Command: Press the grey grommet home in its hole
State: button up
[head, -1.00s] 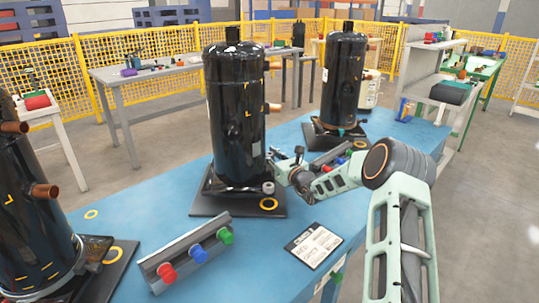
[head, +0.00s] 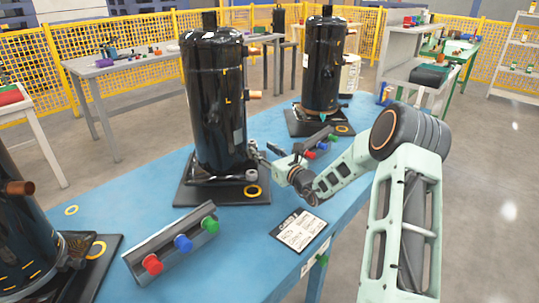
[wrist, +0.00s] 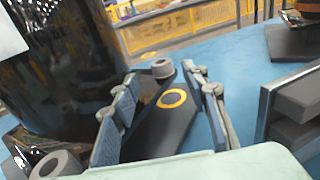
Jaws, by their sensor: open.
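A grey grommet (head: 251,175) stands at the right front corner of the middle black compressor (head: 214,105), low by its base plate. In the wrist view the grommet (wrist: 162,67) shows as a short grey ring with a dark centre, upright beyond the fingertips. Whether it is fully seated cannot be told. My gripper (head: 262,155) is beside the compressor's lower right side. In the wrist view my gripper (wrist: 165,95) is open and empty, its two blue-padded fingers apart. A second grey grommet (wrist: 56,165) shows at the lower left there, partly cut off.
The black pad (head: 222,197) under the compressor carries a yellow ring (head: 251,191). A rail with red, blue and green knobs (head: 172,243) and a printed card (head: 299,230) lie on the blue table (head: 110,222). Another compressor (head: 322,65) stands behind right.

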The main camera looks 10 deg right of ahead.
jog(key=shift+v, duration=1.85)
jog(key=shift+r, duration=0.1)
jog(key=shift+c, duration=0.5)
